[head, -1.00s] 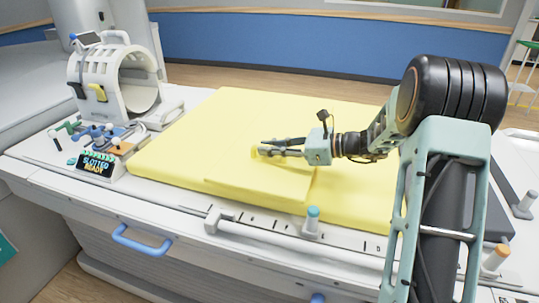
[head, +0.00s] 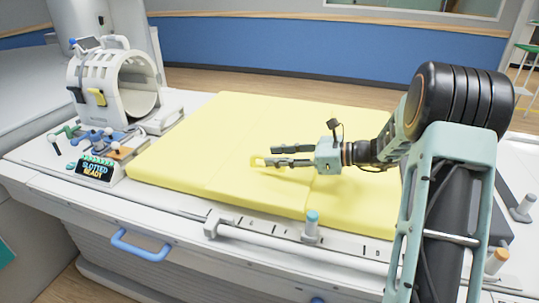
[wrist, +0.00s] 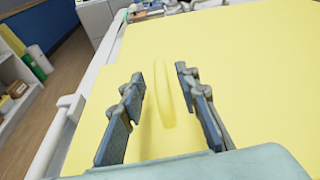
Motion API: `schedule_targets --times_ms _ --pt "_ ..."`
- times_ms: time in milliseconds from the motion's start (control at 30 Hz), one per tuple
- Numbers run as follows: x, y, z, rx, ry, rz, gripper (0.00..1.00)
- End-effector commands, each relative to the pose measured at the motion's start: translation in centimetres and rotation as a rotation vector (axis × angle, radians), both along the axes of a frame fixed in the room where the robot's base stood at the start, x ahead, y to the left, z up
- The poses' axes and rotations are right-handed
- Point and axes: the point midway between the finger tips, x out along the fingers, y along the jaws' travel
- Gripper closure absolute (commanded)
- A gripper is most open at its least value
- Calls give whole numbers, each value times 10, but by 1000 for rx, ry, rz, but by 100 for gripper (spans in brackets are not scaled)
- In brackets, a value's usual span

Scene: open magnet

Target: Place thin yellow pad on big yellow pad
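The big yellow pad (head: 180,155) lies on the white table. The thin yellow pad (head: 245,182) lies on its middle part, looking flat, with only faint edges between the two yellows. A raised yellow loop handle (head: 257,161) stands on the thin pad. My gripper (head: 272,155) is low over the thin pad, its fingers spread. In the wrist view, the handle (wrist: 163,92) stands between the open fingers (wrist: 158,88), with gaps on both sides. My gripper hides part of the thin pad in the head view.
A white ring-shaped coil (head: 125,85) stands at the table's left end. A rail with a blue-topped peg (head: 312,222) runs along the front edge, above a blue handle (head: 140,246).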

Motion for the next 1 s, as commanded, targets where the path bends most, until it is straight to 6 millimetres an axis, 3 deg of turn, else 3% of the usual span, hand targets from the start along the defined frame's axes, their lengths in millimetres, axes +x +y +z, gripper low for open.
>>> schedule_targets --times_ms 200,433,867,1000 --pt "-18 -45 15 -1 -1 -5 70" --pt "-32 -75 22 0 -1 -2 70" --pt "-36 -82 23 -1 -1 -1 70" --pt "-36 -72 25 -29 2 21 70"
